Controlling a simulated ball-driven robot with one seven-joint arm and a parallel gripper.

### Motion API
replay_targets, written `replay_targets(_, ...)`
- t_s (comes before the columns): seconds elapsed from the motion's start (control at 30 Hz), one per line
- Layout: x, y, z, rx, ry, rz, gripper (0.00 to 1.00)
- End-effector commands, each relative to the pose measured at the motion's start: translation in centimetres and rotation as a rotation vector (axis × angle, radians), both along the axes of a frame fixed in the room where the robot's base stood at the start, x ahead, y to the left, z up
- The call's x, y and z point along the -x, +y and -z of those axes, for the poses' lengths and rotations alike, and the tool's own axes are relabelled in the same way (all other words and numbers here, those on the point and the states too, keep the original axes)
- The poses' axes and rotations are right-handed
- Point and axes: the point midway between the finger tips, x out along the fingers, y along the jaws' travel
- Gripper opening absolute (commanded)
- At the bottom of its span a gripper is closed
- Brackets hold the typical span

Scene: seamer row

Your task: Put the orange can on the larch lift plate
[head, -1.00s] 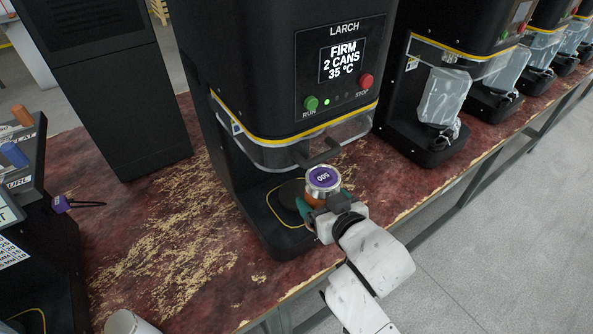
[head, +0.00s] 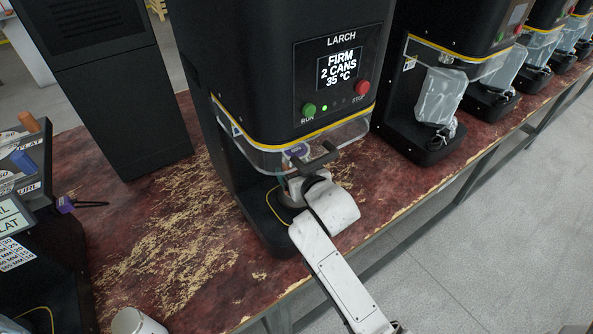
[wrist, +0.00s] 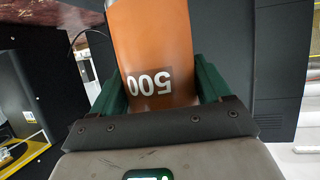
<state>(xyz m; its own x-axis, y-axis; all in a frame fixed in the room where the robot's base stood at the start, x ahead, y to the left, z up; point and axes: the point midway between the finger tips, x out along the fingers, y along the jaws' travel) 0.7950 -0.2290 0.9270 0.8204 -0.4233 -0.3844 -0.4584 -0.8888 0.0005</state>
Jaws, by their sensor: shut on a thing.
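The orange can (wrist: 158,45), marked 500, is held between the green finger pads of my gripper (wrist: 162,88) in the wrist view.
The clear guard (head: 262,158) and its dark handle (head: 315,160) are close above my gripper. Similar machines (head: 430,110) stand along the bench to the right.

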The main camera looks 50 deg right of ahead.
Motion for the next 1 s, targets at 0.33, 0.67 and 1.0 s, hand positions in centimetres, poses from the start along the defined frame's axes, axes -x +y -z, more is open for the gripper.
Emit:
replay_targets(0.33, -0.03, 0.00, 0.36, 0.002, -0.006, -0.001, 0.15)
replay_targets(0.67, 0.03, 0.02, 0.71, 0.000, -0.001, 0.000, 0.99)
replay_targets(1.0, 0.24, 0.14, 0.35, 0.000, -0.001, -0.001, 1.00)
